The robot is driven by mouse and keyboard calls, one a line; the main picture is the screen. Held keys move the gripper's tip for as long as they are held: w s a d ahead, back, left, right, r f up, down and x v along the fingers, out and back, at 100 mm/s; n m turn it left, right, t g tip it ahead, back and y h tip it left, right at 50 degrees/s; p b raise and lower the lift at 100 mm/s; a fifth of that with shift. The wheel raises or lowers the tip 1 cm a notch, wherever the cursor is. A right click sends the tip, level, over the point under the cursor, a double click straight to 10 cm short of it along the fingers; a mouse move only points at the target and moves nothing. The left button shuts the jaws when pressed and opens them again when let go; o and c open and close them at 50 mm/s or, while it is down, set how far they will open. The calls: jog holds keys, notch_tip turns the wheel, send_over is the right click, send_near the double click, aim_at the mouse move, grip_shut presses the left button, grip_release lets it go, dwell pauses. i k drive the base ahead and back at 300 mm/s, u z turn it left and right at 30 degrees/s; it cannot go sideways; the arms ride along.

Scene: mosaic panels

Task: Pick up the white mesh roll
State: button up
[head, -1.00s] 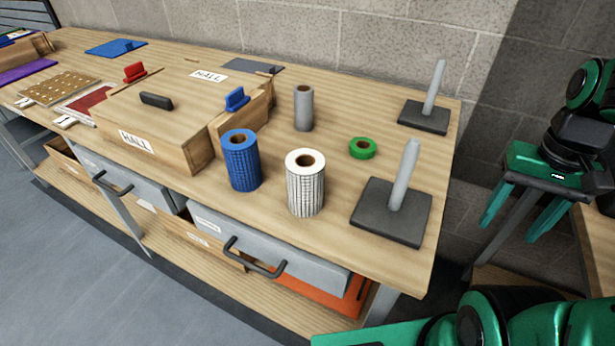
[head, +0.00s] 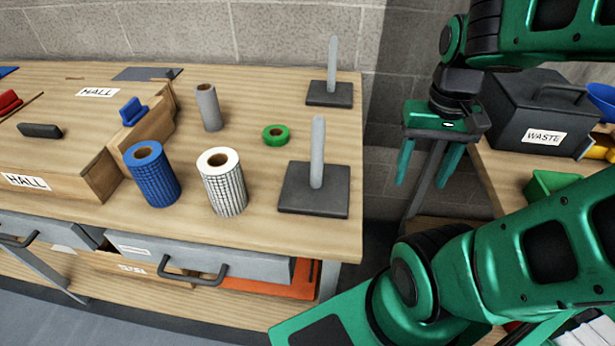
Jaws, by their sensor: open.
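The white mesh roll (head: 225,188) stands upright on the wooden workbench (head: 258,205), near its front edge in the head view. It has a dark grid pattern and a brown core. A blue mesh roll (head: 153,178) stands close to its left. My gripper (head: 425,165) is open and empty, pointing down. It hangs to the right of the bench's right end, well apart from the white roll in the picture.
Two post stands, one near (head: 314,197) and one far (head: 330,93), are on the right. A wooden HALL box (head: 70,150) is left. A black WASTE bin (head: 535,115) sits on another table.

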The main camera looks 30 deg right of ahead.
aim_at(219, 168)
jog(key=u, duration=0.5)
jog(key=k, duration=1.95)
jog(key=z, duration=0.4)
jog(key=i, duration=1)
jog(key=u, duration=0.05)
